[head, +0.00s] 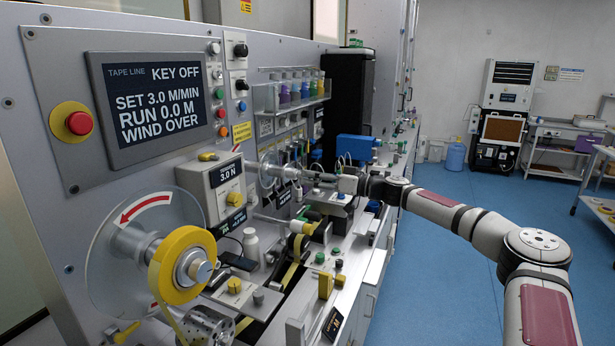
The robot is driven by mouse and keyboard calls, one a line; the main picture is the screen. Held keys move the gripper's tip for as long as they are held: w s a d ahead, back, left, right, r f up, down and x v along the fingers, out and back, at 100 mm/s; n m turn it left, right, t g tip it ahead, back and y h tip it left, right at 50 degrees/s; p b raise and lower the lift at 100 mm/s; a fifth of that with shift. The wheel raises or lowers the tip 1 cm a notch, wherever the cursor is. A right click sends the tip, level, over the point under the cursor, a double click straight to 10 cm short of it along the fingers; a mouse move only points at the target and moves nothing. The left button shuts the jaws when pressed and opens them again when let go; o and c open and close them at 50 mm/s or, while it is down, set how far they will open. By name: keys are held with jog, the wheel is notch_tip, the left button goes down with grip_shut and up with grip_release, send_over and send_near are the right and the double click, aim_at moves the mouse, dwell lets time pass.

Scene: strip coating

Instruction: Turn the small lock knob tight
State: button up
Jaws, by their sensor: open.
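My arm reaches in from the right, and my gripper (302,174) points left at the far clear reel disc (267,168) on the machine front. The fingers are small and dark here, close to the disc's hub. I cannot tell whether they touch anything. No small lock knob can be made out for certain. Any knob at that hub is hidden by or blends with the gripper. Other knobs show: a yellow one (234,285) on the front bench plate and a yellow one (234,199) on the tension box (215,185).
The near reel (185,265) with yellow tape stands out at the front left. A display (155,100) reads KEY OFF, RUN 0.0 M and WIND OVER. A bottle rack (290,92) hangs above my gripper. A blue box (355,147) sits behind it. Blue floor (440,270) is clear at right.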

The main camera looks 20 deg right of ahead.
jog(key=shift+x, duration=1.2)
grip_shut()
jog(key=shift+m, duration=0.3)
jog(key=m, duration=2.1)
jog(key=shift+f, duration=0.1)
jog(key=shift+d+m, duration=0.1)
jog(key=shift+m, duration=0.2)
